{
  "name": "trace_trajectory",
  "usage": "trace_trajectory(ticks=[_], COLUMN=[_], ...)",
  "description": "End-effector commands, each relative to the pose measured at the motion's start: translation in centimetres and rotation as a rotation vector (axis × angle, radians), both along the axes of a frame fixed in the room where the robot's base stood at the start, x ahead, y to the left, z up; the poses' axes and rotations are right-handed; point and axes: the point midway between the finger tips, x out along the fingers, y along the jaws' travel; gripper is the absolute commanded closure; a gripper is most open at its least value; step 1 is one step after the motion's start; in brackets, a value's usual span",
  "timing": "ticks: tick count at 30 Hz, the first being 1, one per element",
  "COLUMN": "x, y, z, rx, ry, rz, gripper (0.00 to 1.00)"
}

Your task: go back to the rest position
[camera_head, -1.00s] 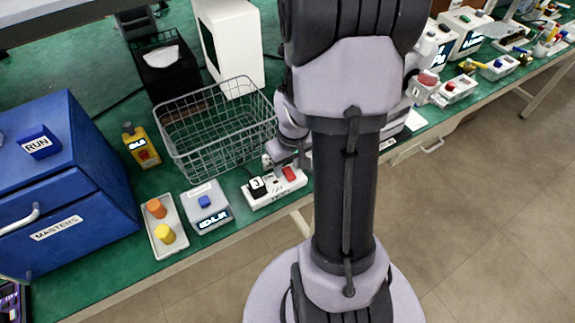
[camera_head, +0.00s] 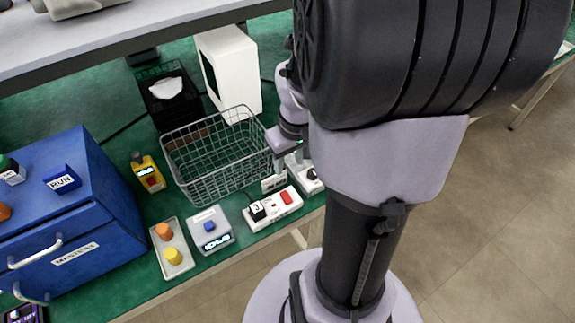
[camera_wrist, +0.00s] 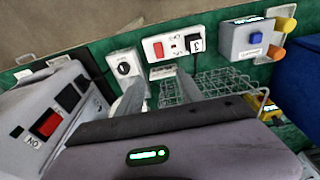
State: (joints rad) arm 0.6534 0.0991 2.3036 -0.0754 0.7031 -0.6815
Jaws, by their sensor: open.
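My gripper (camera_head: 288,163) is partly hidden behind my arm in the head view. It hangs over the bench at the right end of the wire basket, behind the white switch box. In the wrist view its two fingers (camera_wrist: 150,92) stand apart with nothing between them. Beyond them is the white switch box (camera_wrist: 174,45) with a red switch and a black block marked 3. The same box (camera_head: 272,208) lies near the bench's front edge in the head view. A white unit with a dark dial (camera_wrist: 124,68) sits beside it. No rest position is marked in view.
The wire basket (camera_head: 190,186) is left of my gripper. Left along the bench are a grey device with a blue button (camera_head: 209,227), a tray (camera_head: 178,270) with orange and yellow knobs, and a blue cabinet (camera_head: 115,230). A shelf (camera_head: 150,38) overhangs the back. Floor is open right.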

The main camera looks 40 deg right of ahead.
Motion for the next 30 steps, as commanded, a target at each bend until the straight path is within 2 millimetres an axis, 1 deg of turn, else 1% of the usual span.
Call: trace_trajectory(ticks=[1, 3, 14, 16, 17, 19, 20, 21, 23, 24, 27, 30], x=[-0.1, -0.1, -0.1, 0.0, 0.2, 1.0, 1.1, 1.0, 0.1, -0.9, -3.5, -5.2], y=[0.0, 0.0, 0.0, 0.4, 1.1, 4.4, 6.5, 9.5, 14.0, 16.5, 21.1, 23.2], z=[0.5, 0.7, 0.5, 0.9, 1.5, 4.0, 5.4, 7.3, 9.6, 10.8, 12.6, 13.3], rx=[0.0, 0.0, 0.0, -0.002, -0.003, -0.005, 0.001, 0.017, 0.058, 0.094, 0.181, 0.238], ry=[0.0, 0.0, 0.0, -0.007, -0.018, -0.074, -0.107, -0.155, -0.226, -0.264, -0.331, -0.357], rz=[0.0, 0.0, 0.001, 0.0, -0.002, -0.014, -0.022, -0.036, -0.056, -0.07, -0.092, -0.107], gripper=[0.56, 0.56, 0.56, 0.56, 0.56, 0.56, 0.56, 0.56, 0.56, 0.56, 0.56, 0.56])
